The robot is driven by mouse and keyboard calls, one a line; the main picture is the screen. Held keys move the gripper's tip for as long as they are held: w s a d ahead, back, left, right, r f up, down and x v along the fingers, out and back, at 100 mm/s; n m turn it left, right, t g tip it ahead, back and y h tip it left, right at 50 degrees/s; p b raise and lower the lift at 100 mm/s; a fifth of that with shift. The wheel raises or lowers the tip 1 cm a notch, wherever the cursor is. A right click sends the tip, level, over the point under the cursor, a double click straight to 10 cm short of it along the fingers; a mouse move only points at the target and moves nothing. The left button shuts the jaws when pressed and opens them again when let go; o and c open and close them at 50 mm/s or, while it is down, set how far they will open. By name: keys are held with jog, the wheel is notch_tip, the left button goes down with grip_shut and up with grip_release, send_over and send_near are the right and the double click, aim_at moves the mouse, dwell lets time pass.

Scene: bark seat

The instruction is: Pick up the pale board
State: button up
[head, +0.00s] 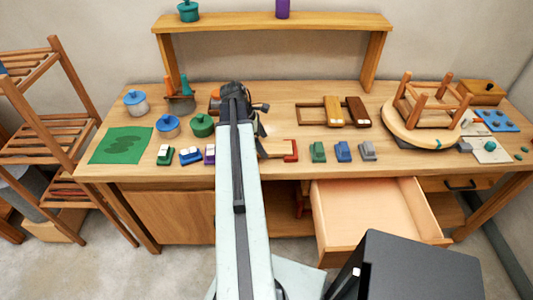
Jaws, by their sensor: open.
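A pale board (492,157) lies flat on the right end of the workbench, below a blue board. A small grey piece and a small dark green piece show on it or at its edge. My gripper (263,118) is at the end of my arm over the middle of the bench, far to the left of the pale board. It is open, and I see nothing held in it. My arm partly hides the gripper.
An upturned wooden stool (408,134) stands just left of the pale board. The blue board (497,119) and a wooden box (482,90) lie behind it. An open drawer (375,208) juts out below the bench. Coloured blocks line the front edge.

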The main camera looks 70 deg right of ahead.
jog(key=shift+b+x, duration=0.3)
jog(key=shift+x, duration=0.7)
jog(key=shift+r, duration=0.1)
jog(key=c, duration=1.7)
jog(key=shift+o, duration=0.2)
jog(key=shift+w+r, duration=0.1)
notch_tip(320, 180, up, 9)
jog(key=p, duration=0.9)
jog(key=shift+p, duration=0.3)
